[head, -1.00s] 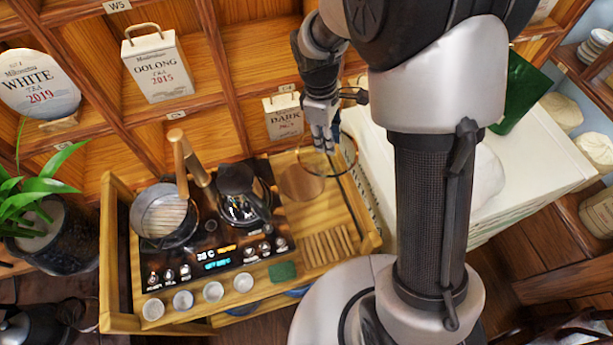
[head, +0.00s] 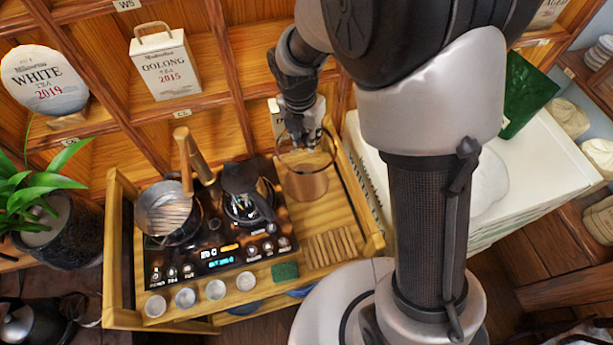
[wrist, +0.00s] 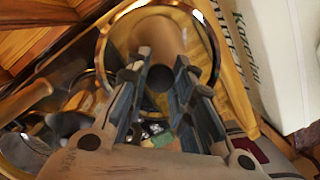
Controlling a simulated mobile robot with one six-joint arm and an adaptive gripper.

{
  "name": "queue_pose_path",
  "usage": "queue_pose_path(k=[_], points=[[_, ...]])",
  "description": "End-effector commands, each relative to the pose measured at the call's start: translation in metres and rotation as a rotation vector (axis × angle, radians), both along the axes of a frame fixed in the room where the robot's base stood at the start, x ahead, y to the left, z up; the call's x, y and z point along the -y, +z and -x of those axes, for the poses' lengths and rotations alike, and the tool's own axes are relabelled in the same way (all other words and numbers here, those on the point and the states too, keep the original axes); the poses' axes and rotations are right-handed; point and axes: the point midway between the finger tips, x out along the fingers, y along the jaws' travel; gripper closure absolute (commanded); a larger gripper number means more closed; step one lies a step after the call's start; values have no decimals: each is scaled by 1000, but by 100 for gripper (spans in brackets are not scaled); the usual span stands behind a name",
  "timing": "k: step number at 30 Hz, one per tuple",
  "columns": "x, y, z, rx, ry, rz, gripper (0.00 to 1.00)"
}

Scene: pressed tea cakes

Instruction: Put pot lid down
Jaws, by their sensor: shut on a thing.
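The pot lid (head: 280,160) is a see-through disc with a thin metal rim. My gripper (head: 305,143) points down and is shut on it near its middle, where the knob is mostly hidden by the fingers. The lid's rim also circles my gripper (wrist: 160,78) in the wrist view (wrist: 103,60). A round brown coaster-like disc (head: 305,187) lies on the wooden tray below the lid, and the lid overlaps it in the head view. I cannot tell whether the lid touches anything. The open pot (head: 158,205) with a wooden handle stands on the left burner.
A dark kettle (head: 240,185) stands on the right burner. Thin wooden strips (head: 328,246), a green block (head: 285,271) and several small cups (head: 215,290) lie toward the tray's front. A white chest (head: 530,165) stands to the right, and shelves with tea boxes (head: 160,65) behind.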

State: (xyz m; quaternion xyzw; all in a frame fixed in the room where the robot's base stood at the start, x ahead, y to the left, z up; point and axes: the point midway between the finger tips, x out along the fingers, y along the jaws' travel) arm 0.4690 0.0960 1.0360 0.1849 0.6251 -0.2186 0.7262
Motion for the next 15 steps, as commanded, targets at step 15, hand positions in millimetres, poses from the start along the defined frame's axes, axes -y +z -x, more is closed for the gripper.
queue_pose_path(k=[15], points=[[0,-127,0,-2,-3,1,100]])
